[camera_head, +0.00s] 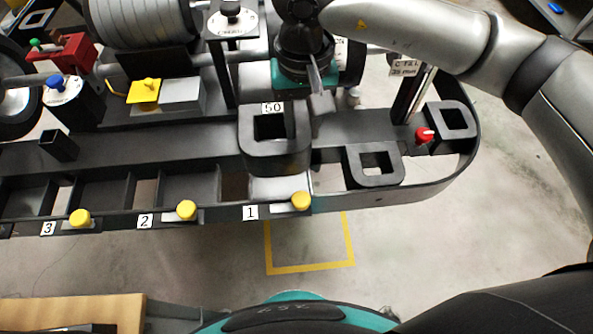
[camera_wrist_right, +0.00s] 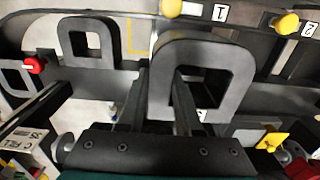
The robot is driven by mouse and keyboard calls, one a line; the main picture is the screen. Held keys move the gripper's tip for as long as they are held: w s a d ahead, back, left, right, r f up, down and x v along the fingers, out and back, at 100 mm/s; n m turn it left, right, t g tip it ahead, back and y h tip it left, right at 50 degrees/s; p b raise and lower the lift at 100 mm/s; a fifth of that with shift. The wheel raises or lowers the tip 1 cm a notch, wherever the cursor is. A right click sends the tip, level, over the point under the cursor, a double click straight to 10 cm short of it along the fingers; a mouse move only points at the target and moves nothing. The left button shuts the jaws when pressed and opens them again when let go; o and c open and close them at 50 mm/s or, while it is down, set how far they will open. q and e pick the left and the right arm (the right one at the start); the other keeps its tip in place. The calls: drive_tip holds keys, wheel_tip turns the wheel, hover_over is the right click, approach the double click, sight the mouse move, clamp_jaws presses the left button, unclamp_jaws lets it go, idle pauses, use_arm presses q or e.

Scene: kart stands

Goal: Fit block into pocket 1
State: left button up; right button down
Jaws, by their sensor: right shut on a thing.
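A dark block with a square hole and a tag reading 50 (camera_head: 285,158) is in my right gripper (camera_head: 305,108), over the rail near pocket 1 (camera_head: 272,189). In the right wrist view, one finger of the right gripper (camera_wrist_right: 158,88) is in the hole of the block (camera_wrist_right: 235,75) and the other is outside its wall. The pocket lies behind the label 1, beside a yellow knob (camera_head: 301,201); the block hides its far part. I cannot tell whether the block touches the pocket's edges. My left gripper is not in view.
Two similar blocks (camera_head: 360,179) (camera_head: 440,133) sit at the rail's right end, near a red knob (camera_head: 424,135). Pockets 2 (camera_head: 186,184) and 3 (camera_head: 104,188) look empty. A post (camera_head: 411,95) stands right of the gripper. Yellow floor tape (camera_head: 310,269) marks clear floor in front.

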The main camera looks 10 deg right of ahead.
drive_tip(key=shift+f+b, duration=0.55)
drive_tip(key=shift+f, duration=6.5)
drive_tip(key=shift+f, duration=0.15)
drive_tip(key=c, duration=0.6)
unclamp_jaws()
wheel_tip(320, 180, up, 12)
drive_tip(key=shift+r+p, duration=0.15)
drive_tip(key=shift+p, duration=0.25)
